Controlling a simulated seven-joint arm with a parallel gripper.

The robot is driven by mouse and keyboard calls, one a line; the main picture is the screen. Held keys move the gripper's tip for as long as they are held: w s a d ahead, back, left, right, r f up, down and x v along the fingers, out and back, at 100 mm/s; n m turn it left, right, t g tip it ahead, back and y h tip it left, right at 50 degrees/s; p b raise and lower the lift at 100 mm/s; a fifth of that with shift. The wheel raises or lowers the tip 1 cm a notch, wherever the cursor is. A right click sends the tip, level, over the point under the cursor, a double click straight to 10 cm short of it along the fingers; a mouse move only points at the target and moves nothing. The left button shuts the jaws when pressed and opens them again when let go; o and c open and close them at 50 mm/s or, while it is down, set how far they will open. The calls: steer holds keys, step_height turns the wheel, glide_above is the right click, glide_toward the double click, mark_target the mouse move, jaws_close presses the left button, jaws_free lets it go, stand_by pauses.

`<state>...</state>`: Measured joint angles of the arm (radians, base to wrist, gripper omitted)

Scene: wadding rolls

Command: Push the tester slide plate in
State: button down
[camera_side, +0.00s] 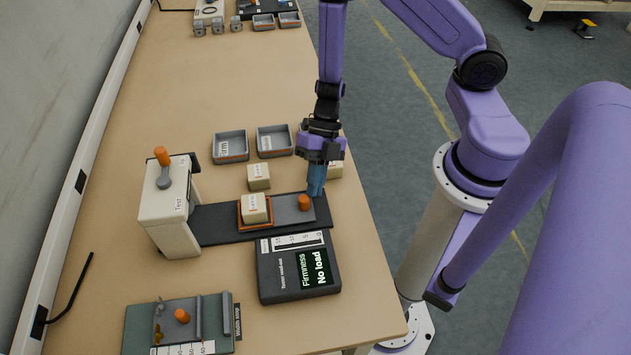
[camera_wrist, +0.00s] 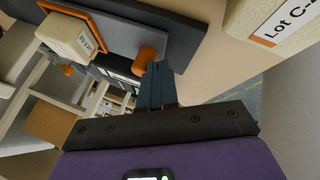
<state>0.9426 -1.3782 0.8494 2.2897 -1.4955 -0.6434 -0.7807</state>
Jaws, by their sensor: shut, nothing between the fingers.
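The tester's grey slide plate (camera_side: 283,208) lies on a dark base track, extended to the right of the cream tester head (camera_side: 168,205). An orange knob (camera_side: 304,202) stands at its right end. A labelled cream block (camera_side: 254,208) sits in the orange-edged nest at the plate's left end, clear of the head. My gripper (camera_side: 316,190) is shut and empty, pointing down at the knob's right side. In the wrist view, my shut fingertips (camera_wrist: 157,72) are close beside the orange knob (camera_wrist: 143,60); I cannot tell if they touch.
A readout box (camera_side: 298,268) in front shows "No load". Cream blocks stand behind the track (camera_side: 259,176) and behind my gripper (camera_side: 336,171). Two grey trays (camera_side: 230,147) (camera_side: 274,141) lie farther back. A green fixture (camera_side: 180,324) is at the front left. The orange-topped lever (camera_side: 162,157) stands on the head.

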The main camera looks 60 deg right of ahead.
mark_target(243, 196)
steer(key=w+a, duration=1)
steer(key=shift+w+a, duration=0.25)
steer(key=shift+w, duration=0.05)
stand_by(0.4)
